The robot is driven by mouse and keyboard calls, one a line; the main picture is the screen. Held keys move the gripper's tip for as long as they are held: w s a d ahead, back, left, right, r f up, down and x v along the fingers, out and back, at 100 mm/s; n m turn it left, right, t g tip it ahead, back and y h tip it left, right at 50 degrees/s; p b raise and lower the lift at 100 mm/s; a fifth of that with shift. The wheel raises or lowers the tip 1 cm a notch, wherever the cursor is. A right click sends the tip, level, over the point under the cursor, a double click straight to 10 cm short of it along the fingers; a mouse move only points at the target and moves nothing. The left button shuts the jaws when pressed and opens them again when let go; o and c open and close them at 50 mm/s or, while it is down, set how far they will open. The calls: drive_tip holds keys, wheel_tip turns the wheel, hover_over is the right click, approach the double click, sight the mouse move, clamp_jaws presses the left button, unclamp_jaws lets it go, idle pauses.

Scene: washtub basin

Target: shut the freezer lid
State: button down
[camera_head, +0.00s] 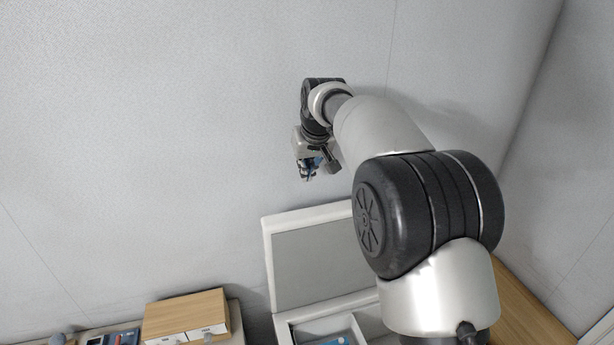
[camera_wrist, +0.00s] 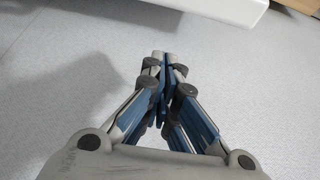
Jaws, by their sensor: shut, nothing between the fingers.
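The freezer lid (camera_head: 318,262) stands raised at the back of the white freezer (camera_head: 283,329), its grey inner panel facing me in the head view. The freezer is open below it, with something blue inside at the bottom edge of the picture. My arm hides the right part of the lid and the freezer. My gripper (camera_head: 309,176) is above the lid, apart from it in the picture. In the wrist view my gripper (camera_wrist: 163,62) has its fingertips together with nothing between them, above a pale grey floor. A white edge (camera_wrist: 215,8) crosses the top of that view; I cannot tell whether it is the freezer.
A wooden box with white drawer fronts (camera_head: 187,312) stands left of the freezer on a pale surface. Small dark and blue items (camera_head: 122,338) lie farther left. A wooden surface (camera_head: 530,305) is at the lower right. The wall above the lid is bare.

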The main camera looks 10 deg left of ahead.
drive_tip(key=x, duration=0.5)
drive_tip(key=p+x, duration=0.1)
drive_tip(key=x, duration=0.4)
drive_tip(key=shift+w+a+p, duration=0.2)
drive_tip(key=shift+a+p, duration=0.05)
drive_tip(key=shift+p, duration=0.05)
drive_tip(key=shift+s+d+f, duration=0.15)
drive_tip(key=shift+s+d, duration=0.05)
drive_tip(key=shift+s, duration=0.25)
drive_tip(key=s, duration=0.1)
drive_tip(key=s+d, duration=0.1)
drive_tip(key=shift+s+f, duration=0.15)
drive_tip(key=shift+s, duration=0.1)
drive_tip(key=shift+s+d, duration=0.1)
drive_tip(key=shift+f, duration=0.1)
